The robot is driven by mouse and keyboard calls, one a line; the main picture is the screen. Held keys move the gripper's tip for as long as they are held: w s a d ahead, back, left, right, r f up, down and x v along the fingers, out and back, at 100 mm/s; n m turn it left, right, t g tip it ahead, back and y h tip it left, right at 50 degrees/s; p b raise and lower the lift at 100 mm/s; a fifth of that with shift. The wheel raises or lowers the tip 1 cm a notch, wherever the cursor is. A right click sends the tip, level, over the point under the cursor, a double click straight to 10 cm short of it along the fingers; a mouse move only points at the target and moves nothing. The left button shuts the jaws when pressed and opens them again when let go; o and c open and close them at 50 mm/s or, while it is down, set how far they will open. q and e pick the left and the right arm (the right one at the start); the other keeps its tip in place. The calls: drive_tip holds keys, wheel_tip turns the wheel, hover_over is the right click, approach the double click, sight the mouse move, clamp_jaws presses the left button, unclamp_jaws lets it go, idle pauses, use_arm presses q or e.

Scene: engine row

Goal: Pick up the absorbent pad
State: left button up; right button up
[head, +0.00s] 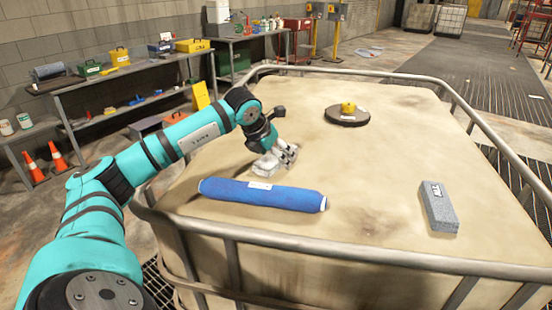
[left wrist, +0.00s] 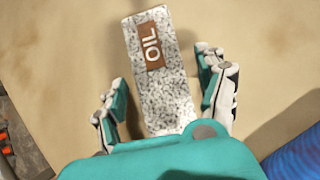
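A speckled pale grey pad with a brown "OIL" label (left wrist: 158,75) lies on the tan top surface. In the left wrist view it runs between the two fingers of my left gripper (left wrist: 165,102), with a gap on each side. My left gripper (head: 279,158) is open and low over the surface in the head view. There the pale pad (head: 266,168) shows only in part under the fingers; the gripper hides the rest. Whether the fingers touch it cannot be told. My right gripper is not in view.
A blue roll (head: 262,194) lies in front of the gripper. A darker grey labelled block (head: 438,207) lies at the right. A yellow item (head: 347,107) stands on a dark disc (head: 347,117) at the back. A metal rail (head: 470,113) edges the top; its middle is clear.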

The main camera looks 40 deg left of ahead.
use_arm(q)
drive_tip(key=c, duration=1)
drive_tip(key=shift+w+r, duration=0.1)
drive_tip(key=shift+r, duration=0.45)
wheel_tip(320, 180, up, 17)
drive_tip(key=b, duration=0.1)
drive_tip(key=shift+b, duration=0.4)
drive_tip(key=shift+f, duration=0.1)
